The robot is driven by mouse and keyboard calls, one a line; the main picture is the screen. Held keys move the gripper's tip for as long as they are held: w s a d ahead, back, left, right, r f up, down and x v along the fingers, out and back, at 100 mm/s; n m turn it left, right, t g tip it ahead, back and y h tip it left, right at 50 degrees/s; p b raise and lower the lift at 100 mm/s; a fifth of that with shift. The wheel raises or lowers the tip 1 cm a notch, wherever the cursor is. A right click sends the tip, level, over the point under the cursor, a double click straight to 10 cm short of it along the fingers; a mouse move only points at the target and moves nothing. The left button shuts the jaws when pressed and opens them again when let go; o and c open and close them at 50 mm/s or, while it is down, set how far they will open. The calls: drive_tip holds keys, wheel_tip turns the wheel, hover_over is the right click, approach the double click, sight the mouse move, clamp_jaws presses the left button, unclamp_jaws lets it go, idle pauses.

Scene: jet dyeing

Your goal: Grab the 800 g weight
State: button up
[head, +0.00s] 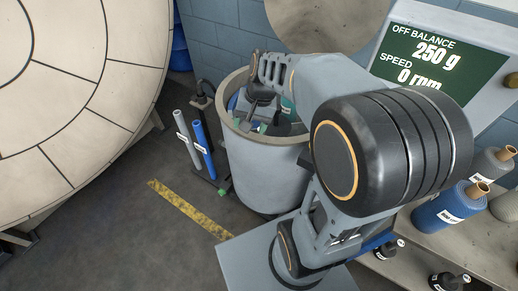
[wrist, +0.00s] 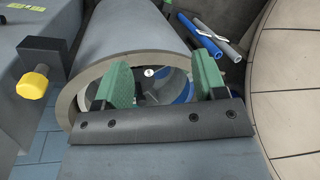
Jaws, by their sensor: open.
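My gripper (wrist: 163,80) is open, its two green-padded fingers apart at the mouth of a grey round bin (wrist: 72,98). In the head view my gripper (head: 262,100) reaches over the same bin (head: 262,165), partly hidden by my arm. Between the fingers, inside the bin, is a dark shape with a small round white tag (wrist: 148,72); I cannot tell what it is. Small black knobbed weights (head: 385,249) (head: 446,282) with white labels stand at the lower right in the head view. Their labels are too small to read, so I cannot tell which is 800 g.
A blue tube (head: 203,148) and a grey tube (head: 187,139) stand left of the bin. A large round panelled drum (head: 75,95) fills the left. Blue and grey yarn cones (head: 440,208) stand on a shelf at right. A display (head: 437,58) reads OFF BALANCE 250 g, SPEED 0 rpm.

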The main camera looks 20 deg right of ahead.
drive_tip(key=w+d+f+m+t+y+b, duration=0.1)
drive_tip(key=w+d+f+m+y, duration=0.2)
drive_tip(key=w+d+f+m, duration=0.4)
drive_tip(key=w+d+f+m+y+b, duration=0.1)
drive_tip(key=w+d+f+m+y, duration=0.25)
drive_tip(key=f, duration=0.55)
drive_tip(key=w+d+f+m+t+y+b, duration=0.1)
drive_tip(key=w+d+f+m+y, duration=0.3)
drive_tip(key=w+d+f+m, duration=0.25)
drive_tip(key=a+f, duration=0.1)
drive_tip(key=a, duration=0.1)
drive_tip(key=a+f+n, duration=0.1)
drive_tip(key=a, duration=0.1)
drive_tip(key=a+f+n+p, duration=0.1)
drive_tip(key=a, duration=0.1)
drive_tip(key=shift+w+a+f, duration=0.2)
drive_tip(key=shift+w, duration=0.2)
drive_tip(key=shift+w+a+f, duration=0.1)
drive_tip(key=shift+a+f, duration=0.15)
drive_tip(key=shift+a, duration=0.05)
drive_tip(key=shift+c, duration=0.3)
clamp_jaws()
drive_tip(key=shift+r, duration=0.1)
